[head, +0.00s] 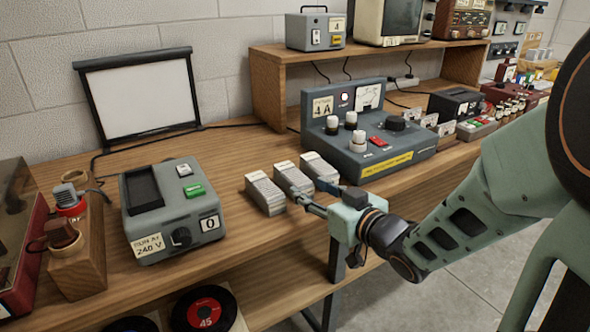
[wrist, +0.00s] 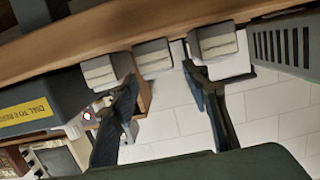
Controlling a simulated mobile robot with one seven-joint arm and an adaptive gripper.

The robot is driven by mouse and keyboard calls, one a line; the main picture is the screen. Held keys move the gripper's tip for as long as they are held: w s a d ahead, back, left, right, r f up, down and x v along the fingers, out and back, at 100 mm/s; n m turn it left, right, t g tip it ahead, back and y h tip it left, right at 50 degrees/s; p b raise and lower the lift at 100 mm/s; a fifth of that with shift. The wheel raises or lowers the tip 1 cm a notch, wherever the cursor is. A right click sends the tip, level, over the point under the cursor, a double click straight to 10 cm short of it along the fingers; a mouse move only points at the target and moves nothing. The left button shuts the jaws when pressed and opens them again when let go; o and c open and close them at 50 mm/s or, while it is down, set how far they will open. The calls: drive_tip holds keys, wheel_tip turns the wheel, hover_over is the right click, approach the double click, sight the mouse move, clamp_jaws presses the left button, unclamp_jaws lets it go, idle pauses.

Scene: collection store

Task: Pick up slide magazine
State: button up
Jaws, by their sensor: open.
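Three grey, ridged slide magazines with pale end faces stand side by side on the bench in the head view: a left one (head: 265,194), a middle one (head: 292,177) and a right one (head: 320,167). My gripper (head: 308,191) is at their front ends, its fingers pointing at the middle one. In the wrist view, which looks upside down, the open fingers (wrist: 160,79) spread either side of the middle magazine (wrist: 153,57). The outer magazines (wrist: 99,73) (wrist: 214,40) are partly behind or beside the fingertips. Nothing is held.
A blue-grey control console (head: 365,135) stands close behind and right of the magazines. A grey box with a green button (head: 172,210) is to their left. The wooden bench (head: 235,238) is clear just in front, and its front edge lies under my gripper.

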sight(306, 187)
drive_tip(key=x, duration=0.3)
drive_tip(key=shift+w+a+f+b, duration=0.1)
drive_tip(key=shift+w+a+b, duration=0.05)
drive_tip(key=shift+b, duration=0.25)
drive_tip(key=x, duration=0.2)
drive_tip(key=b+x, duration=0.1)
drive_tip(key=x, duration=0.2)
drive_tip(key=shift+w+b, duration=0.35)
drive_tip(key=shift+r, duration=0.25)
drive_tip(key=c, duration=1)
drive_tip(key=shift+c, duration=0.2)
